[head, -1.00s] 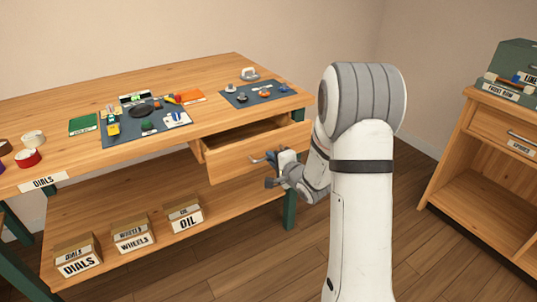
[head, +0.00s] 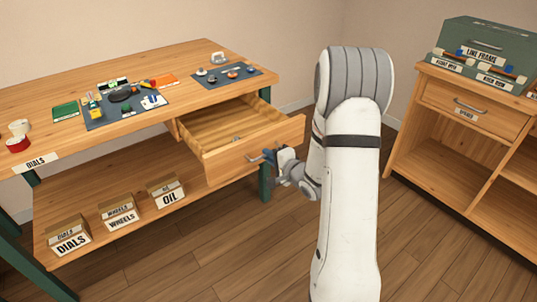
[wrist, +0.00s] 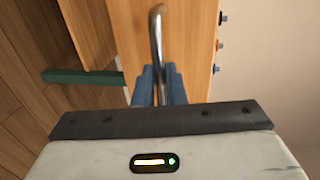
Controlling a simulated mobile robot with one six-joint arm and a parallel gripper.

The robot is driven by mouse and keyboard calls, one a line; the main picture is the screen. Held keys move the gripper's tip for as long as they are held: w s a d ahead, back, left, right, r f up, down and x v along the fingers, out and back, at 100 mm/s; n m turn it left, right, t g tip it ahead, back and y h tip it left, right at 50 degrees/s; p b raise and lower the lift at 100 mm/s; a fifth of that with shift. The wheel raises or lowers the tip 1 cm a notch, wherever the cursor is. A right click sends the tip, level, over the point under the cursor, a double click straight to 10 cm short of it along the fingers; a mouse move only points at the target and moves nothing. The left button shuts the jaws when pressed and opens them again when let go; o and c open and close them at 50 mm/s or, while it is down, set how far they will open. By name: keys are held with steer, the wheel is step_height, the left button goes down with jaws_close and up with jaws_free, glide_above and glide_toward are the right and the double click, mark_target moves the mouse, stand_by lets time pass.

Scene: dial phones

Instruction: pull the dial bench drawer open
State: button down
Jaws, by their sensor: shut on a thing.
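The dial bench (head: 130,72) is a wooden table with a "DIALS" label on its front edge. My gripper (head: 270,156) is at the drawer front, shut on the metal bar handle (head: 254,159). In the wrist view the blue fingers (wrist: 159,86) are on both sides of the handle (wrist: 156,40).
Mats with small parts (head: 125,105) lie on the bench top. Labelled boxes (head: 120,215) stand on the lower shelf. A wooden cabinet (head: 470,130) with a green case (head: 485,50) is at the right. Bare floor (head: 240,250) lies in front of the bench.

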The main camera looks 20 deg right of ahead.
steer(key=shift+s+a, duration=0.1)
steer(key=c, duration=1.5)
jaws_free()
steer(key=p+v, duration=0.1)
steer(key=v, duration=0.6)
steer(key=shift+s, duration=0.35)
steer(key=shift+r, duration=0.1)
